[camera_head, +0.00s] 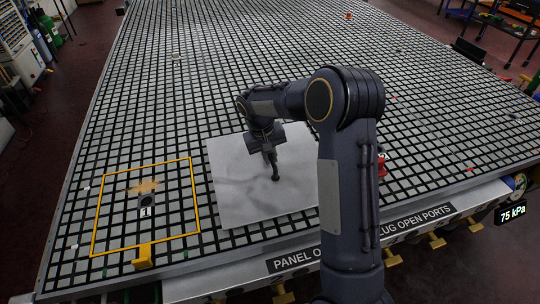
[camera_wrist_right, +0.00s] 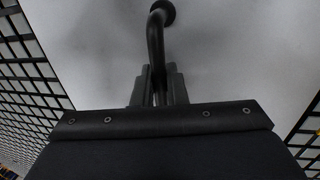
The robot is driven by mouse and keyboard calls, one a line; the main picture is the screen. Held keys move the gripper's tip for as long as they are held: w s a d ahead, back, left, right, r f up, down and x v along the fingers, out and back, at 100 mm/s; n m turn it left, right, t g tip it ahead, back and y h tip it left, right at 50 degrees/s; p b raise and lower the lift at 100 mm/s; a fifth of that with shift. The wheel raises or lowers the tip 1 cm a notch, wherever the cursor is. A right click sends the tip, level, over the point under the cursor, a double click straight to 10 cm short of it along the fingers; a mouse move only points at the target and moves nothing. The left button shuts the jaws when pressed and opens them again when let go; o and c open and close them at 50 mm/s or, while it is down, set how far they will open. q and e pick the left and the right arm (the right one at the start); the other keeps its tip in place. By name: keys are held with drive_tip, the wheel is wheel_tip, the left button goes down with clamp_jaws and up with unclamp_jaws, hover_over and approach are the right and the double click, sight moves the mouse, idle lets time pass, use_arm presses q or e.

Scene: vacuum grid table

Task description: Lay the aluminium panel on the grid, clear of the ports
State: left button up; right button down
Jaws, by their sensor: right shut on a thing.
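The aluminium panel (camera_head: 238,190), a flat pale grey sheet, is at the near middle of the grid table (camera_head: 235,90), partly hidden behind my right arm. Its left edge is just right of a yellow outline (camera_head: 146,162), apart from it. I cannot tell if it touches the grid or hovers just over it. My right gripper (camera_head: 269,152) is above the panel, shut on a black bent handle (camera_head: 275,170) whose round foot meets the panel face. In the right wrist view the handle (camera_wrist_right: 156,45) runs between the fingers to the panel (camera_wrist_right: 230,50). My left gripper is out of view.
Inside the yellow outline are a dark round port (camera_head: 147,200), a label "1" and a tan patch. A yellow valve handle (camera_head: 143,257) is at the near edge. A red object (camera_head: 381,163) stands right of my arm. A display (camera_head: 512,213) reads 75 kPa. The far grid is mostly clear.

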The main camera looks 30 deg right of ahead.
drive_tip(key=shift+f, duration=0.35)
drive_tip(key=c, duration=1.4)
unclamp_jaws()
drive_tip(key=shift+o, duration=0.2)
